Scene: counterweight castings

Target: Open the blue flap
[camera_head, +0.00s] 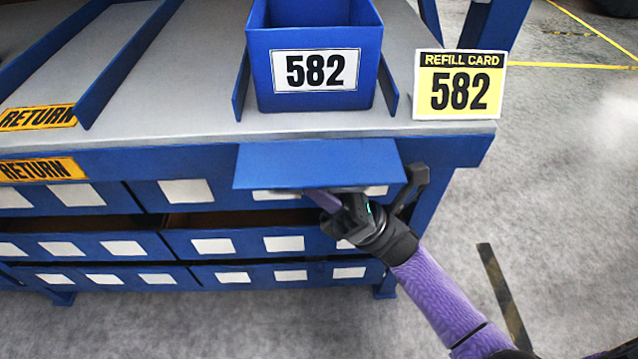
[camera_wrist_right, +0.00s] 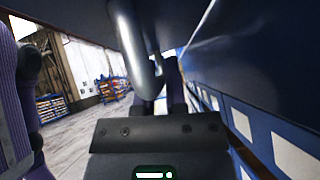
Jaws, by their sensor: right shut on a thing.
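The blue flap (camera_head: 318,163) is a plain blue panel at the counter's front edge, below the blue bin marked 582. It stands out over the drawer fronts beneath it. A curved silver handle (camera_wrist_right: 137,50) shows close up in the right wrist view, under a dark blue surface. My right gripper (camera_head: 352,203) reaches up from the lower right to the flap's lower edge. It is shut on the handle, though the flap hides part of the contact in the head view. My left gripper does not show.
The blue bin (camera_head: 315,45) stands between low blue rails on the grey counter (camera_head: 200,110). A yellow refill card (camera_head: 460,86) stands at the right corner. Blue drawers (camera_head: 250,244) with white labels lie below the flap.

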